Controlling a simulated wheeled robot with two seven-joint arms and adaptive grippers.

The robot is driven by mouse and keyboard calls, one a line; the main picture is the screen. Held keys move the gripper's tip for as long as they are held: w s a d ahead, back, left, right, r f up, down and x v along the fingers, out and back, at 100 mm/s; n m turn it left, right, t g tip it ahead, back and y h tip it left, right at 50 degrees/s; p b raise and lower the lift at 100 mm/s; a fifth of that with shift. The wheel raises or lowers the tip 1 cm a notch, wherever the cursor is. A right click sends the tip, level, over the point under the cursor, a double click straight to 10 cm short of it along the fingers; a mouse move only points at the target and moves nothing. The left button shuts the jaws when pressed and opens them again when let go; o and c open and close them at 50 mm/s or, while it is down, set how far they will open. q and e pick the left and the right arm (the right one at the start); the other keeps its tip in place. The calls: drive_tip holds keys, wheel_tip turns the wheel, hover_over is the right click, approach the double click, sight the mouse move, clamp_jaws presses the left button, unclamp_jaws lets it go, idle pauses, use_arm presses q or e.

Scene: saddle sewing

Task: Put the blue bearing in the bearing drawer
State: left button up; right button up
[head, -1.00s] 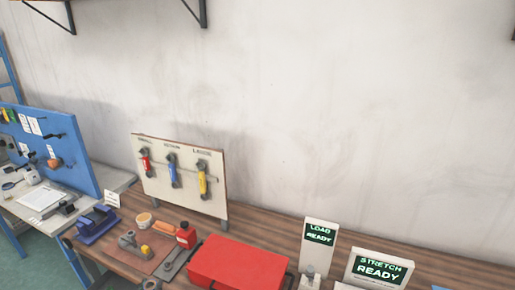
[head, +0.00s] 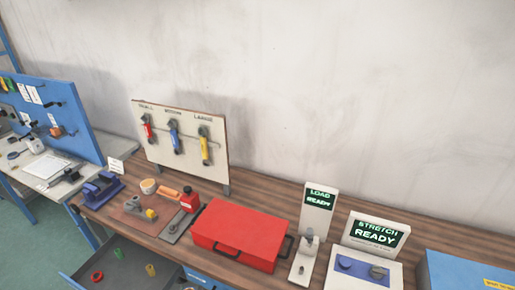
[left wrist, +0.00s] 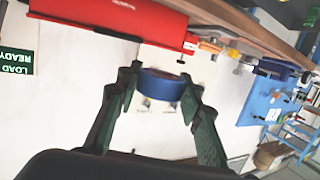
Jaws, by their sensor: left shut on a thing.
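The blue bearing (left wrist: 160,86) is a short blue ring with a dark opening, seen in the left wrist view. My left gripper (left wrist: 159,77) is shut on it, one dark finger on each side, and holds it off any surface. An open dark grey drawer (head: 118,272) sticks out below the front of the bench at the lower left of the head view, partly cut by the frame edge. In it are a red ring (head: 97,276), a green piece (head: 118,253) and a yellow piece (head: 150,269). My right gripper is not in view.
On the wooden bench stand a red case (head: 240,235), a blue fixture (head: 101,188), a tool board (head: 185,145), a load display (head: 319,200) and a stretch display (head: 376,234). A blue box (head: 465,271) is at the right. The drawer has bare floor between its pieces.

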use_arm(q)
drive_tip(key=shift+s+r, duration=0.35)
